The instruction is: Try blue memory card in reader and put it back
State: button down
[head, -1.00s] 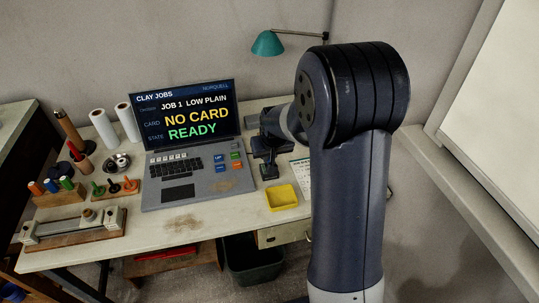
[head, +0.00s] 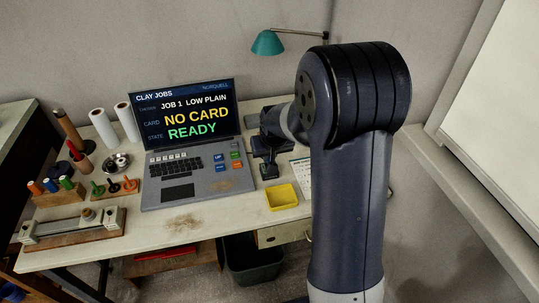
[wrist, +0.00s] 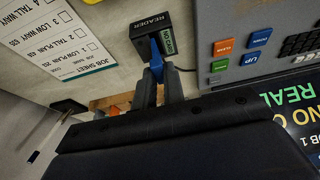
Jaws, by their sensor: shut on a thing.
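The blue memory card (wrist: 154,53) is between the fingertips of my gripper (wrist: 159,74) in the wrist view, and the gripper is shut on it. The card's far end is right at the black reader (wrist: 149,24); I cannot tell whether it is inside the slot. In the head view my gripper (head: 269,168) is at the right of the laptop, and the card and reader cannot be made out there. The laptop screen (head: 190,112) reads "NO CARD" and "READY".
A job sheet (wrist: 62,40) lies beside the reader. A yellow tray (head: 282,198) stands near the front edge of the table (head: 215,220). The laptop keyboard (head: 175,166) is left of my gripper. Tools and pegs stand farther left.

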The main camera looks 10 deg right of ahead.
jog(key=shift+f, duration=0.2)
jog(key=shift+f+b, duration=0.9)
jog(key=c, duration=1.1)
grip_release()
jog(key=shift+r+p, duration=2.55)
jog(key=shift+r, duration=1)
jog(key=shift+f, duration=0.1)
